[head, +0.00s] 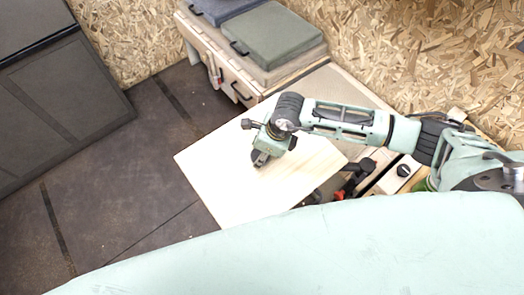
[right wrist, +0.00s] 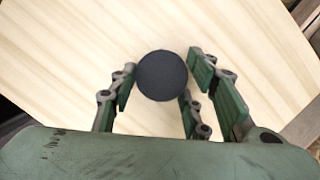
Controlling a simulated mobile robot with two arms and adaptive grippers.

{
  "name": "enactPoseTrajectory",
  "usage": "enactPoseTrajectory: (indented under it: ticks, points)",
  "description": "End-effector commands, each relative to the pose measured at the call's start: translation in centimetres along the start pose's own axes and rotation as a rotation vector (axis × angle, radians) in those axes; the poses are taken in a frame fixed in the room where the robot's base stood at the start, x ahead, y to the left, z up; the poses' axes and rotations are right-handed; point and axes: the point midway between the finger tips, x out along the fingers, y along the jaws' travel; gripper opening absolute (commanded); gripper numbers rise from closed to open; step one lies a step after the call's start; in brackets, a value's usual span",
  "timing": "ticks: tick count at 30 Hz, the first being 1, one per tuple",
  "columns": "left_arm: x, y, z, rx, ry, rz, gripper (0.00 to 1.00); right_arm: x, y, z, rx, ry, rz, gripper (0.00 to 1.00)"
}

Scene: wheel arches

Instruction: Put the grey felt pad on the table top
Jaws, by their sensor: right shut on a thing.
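The grey felt pad (right wrist: 161,76) shows in the right wrist view as a small dark round disc between the fingertips of my right gripper (right wrist: 160,88). The gripper is shut on it. In the head view my right gripper (head: 262,158) points down over the pale wooden table top (head: 225,200), around its middle. The pad itself is hard to make out there. I cannot tell whether the pad touches the table top or is held just above it. My left gripper is not in view.
A bench with grey cushioned boxes (head: 275,38) stands behind the table top. Dark cabinets (head: 60,95) stand at the left. A small white unit with a black knob (head: 403,171) sits right of the table top. The table top around the gripper is bare.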

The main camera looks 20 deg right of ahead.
Motion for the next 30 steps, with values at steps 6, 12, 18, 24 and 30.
enactPoseTrajectory:
  ticks: [6, 12, 18, 24, 30]
  points:
    - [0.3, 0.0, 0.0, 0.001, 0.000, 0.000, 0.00, 0.2, -0.1, -0.1, 0.001, 0.000, -0.001, 0.46]
    - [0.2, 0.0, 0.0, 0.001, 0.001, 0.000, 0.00, 0.2, 0.0, -0.1, 0.001, 0.000, 0.000, 0.63]
    - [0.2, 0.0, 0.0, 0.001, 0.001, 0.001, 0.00, 0.2, -0.1, -0.1, 0.001, 0.000, 0.000, 0.63]
    - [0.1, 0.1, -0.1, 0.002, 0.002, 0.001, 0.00, -0.4, -0.1, 0.0, 0.001, -0.001, -0.001, 0.63]
    - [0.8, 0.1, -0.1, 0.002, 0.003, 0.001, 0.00, -3.8, -0.2, 0.0, -0.001, -0.003, -0.005, 0.63]
